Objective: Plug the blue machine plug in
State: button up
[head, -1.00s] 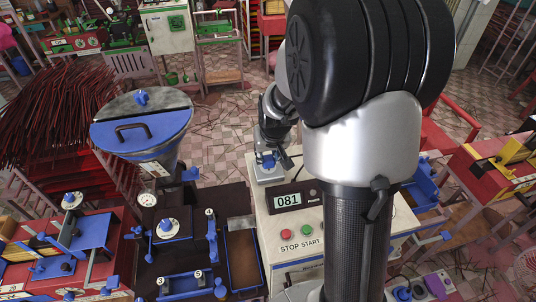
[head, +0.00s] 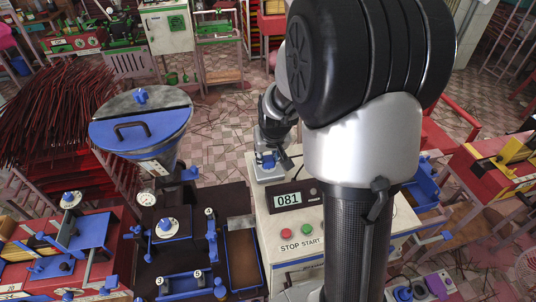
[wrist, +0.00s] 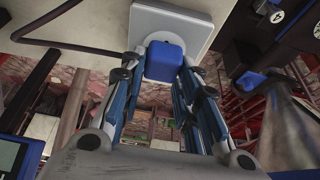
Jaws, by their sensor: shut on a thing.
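The blue plug (wrist: 165,61) is a blue block between the two fingers of my gripper (wrist: 161,68) in the wrist view. My gripper is shut on it. The plug is at the round pale socket face on a light grey plate (wrist: 196,18). I cannot tell how deep it sits in the socket. In the head view a small part of the blue plug (head: 268,161) shows below my gripper (head: 270,150), over a grey plate on top of the white control box (head: 262,225). My arm hides part of that box.
The control box has a display reading 081 (head: 289,199), a red button (head: 285,233) and a green button (head: 306,230). A blue-lidded hopper (head: 142,125) stands at left. A tiled floor lies behind.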

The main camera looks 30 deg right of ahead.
jog(key=shift+f, duration=0.3)
jog(key=o, duration=1.2)
jog(key=shift+c, duration=0.2)
jog(key=v, duration=1.2)
jog(key=s+a+n+b, duration=0.1)
jog(key=s+a+b, duration=0.1)
jog(key=s+a, duration=0.4)
jog(key=s+a+n+y+b, duration=0.1)
jog(key=s+a, duration=0.6)
jog(key=s, duration=0.8)
jog(key=shift+s+f+n+b, duration=0.3)
jog(key=shift+n+b, duration=0.3)
jog(key=shift+b, duration=0.45)
